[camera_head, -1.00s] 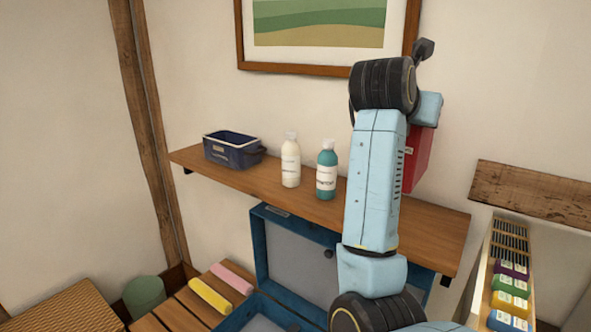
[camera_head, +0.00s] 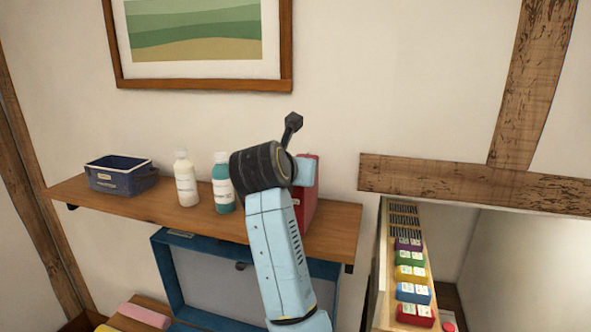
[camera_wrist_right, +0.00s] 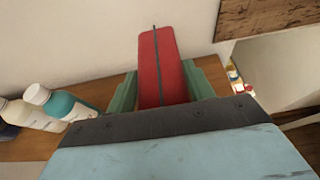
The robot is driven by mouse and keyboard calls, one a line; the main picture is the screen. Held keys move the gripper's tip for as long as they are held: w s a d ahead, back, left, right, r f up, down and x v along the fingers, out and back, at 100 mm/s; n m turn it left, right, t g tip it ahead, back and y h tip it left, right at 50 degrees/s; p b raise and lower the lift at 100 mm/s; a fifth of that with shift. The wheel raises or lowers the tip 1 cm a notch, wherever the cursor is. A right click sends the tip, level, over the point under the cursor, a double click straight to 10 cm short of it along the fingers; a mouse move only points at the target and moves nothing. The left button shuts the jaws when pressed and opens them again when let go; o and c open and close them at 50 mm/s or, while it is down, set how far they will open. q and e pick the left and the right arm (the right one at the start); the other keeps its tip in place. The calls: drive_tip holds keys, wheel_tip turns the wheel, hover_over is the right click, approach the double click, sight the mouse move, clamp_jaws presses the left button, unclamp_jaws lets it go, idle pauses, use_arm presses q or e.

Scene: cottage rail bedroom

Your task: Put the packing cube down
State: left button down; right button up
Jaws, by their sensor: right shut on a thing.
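The red packing cube (camera_head: 306,192) stands upright at the right part of the wooden shelf (camera_head: 335,236), partly behind my right arm in the head view. The right wrist view shows the cube (camera_wrist_right: 162,62), with a dark seam along its top, between the two green fingers of my right gripper (camera_wrist_right: 160,92). That gripper is shut on it. Whether the cube's bottom touches the shelf is hidden. My left gripper is in neither view.
A teal bottle (camera_head: 222,185) and a white bottle (camera_head: 186,180) stand left of the cube, with a navy bin (camera_head: 120,175) farther left. An open blue suitcase (camera_head: 205,270) is below. A narrow rack (camera_head: 383,275) of colored packs stands at right.

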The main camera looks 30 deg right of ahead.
drive_tip(key=shift+f, duration=0.1)
drive_tip(key=o, duration=1.5)
drive_tip(key=shift+o, duration=0.2)
drive_tip(key=shift+s+a+r, duration=0.15)
drive_tip(key=shift+a+r, duration=0.1)
drive_tip(key=shift+r, duration=0.05)
drive_tip(key=v, duration=0.7)
drive_tip(key=shift+b, duration=0.45)
drive_tip(key=shift+f, duration=0.1)
